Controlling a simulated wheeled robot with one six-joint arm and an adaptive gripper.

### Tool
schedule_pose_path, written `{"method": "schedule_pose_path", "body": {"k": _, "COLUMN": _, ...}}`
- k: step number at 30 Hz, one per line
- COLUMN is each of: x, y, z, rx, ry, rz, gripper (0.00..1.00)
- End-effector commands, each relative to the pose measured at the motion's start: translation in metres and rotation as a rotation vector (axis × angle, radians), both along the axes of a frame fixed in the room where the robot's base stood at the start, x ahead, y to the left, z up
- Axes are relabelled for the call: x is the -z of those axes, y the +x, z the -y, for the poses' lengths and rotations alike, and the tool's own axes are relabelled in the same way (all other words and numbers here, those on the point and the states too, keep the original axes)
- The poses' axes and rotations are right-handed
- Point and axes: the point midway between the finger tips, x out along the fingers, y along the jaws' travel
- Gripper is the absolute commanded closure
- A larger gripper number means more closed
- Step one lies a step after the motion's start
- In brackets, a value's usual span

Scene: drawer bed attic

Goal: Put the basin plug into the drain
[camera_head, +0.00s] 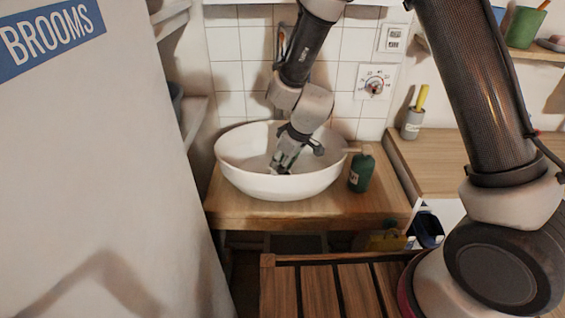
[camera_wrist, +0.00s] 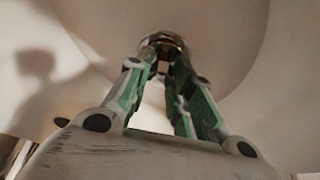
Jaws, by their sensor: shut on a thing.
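The white basin (camera_head: 240,180) stands on a wooden counter, and my gripper (camera_head: 281,167) reaches down inside it. In the wrist view, my gripper's green-padded fingers (camera_wrist: 161,64) come together at the tips, shut on a small dark thing, which I take to be the basin plug (camera_wrist: 162,66). The plug is mostly hidden by the fingertips. The round metal drain rim (camera_wrist: 166,38) shows right at and beyond the tips. I cannot tell whether the plug touches the drain or sits in it. In the head view, plug and drain cannot be made out.
A green soap bottle (camera_head: 361,172) stands close to the basin's right side on the counter (camera_head: 300,216). A grey cup with a yellow item (camera_head: 412,122) stands farther right. A slatted wooden bench (camera_head: 315,290) is in front. A large white panel marked BROOMS (camera_head: 90,150) blocks the left.

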Motion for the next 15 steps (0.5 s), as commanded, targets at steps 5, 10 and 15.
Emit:
{"method": "schedule_pose_path", "body": {"k": 5, "x": 0.0023, "y": 0.0001, "z": 0.0000, "rx": 0.000, "ry": 0.000, "rz": 0.000, "gripper": 0.68}}
{"method": "schedule_pose_path", "body": {"k": 10, "x": 0.0024, "y": 0.0000, "z": 0.0000, "rx": 0.000, "ry": 0.000, "rz": 0.000, "gripper": 0.56}}
{"method": "schedule_pose_path", "body": {"k": 15, "x": 0.0023, "y": 0.0000, "z": 0.0000, "rx": 0.000, "ry": 0.000, "rz": 0.000, "gripper": 0.56}}
